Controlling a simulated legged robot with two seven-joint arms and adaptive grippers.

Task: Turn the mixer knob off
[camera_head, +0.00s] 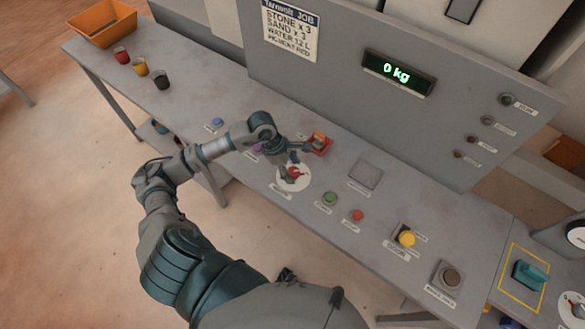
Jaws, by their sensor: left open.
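A red knob (295,173) sits on a round white dial (303,184) on the grey console table; the label below it is too small to read. I take it to be the mixer knob. My left gripper (291,167) is open right at the knob, pointing down over the dial, and its fingers cover part of the knob. I cannot tell whether they touch it, nor which way the knob points. My right gripper is not in view.
A small red box (320,144) stands just behind the gripper. Green (330,198) and red (357,215) buttons lie right of the dial, and a yellow button (407,239) farther right. An upright panel with a "0 kg" display (398,73) rises behind. Cups and an orange bin (103,22) stand far left.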

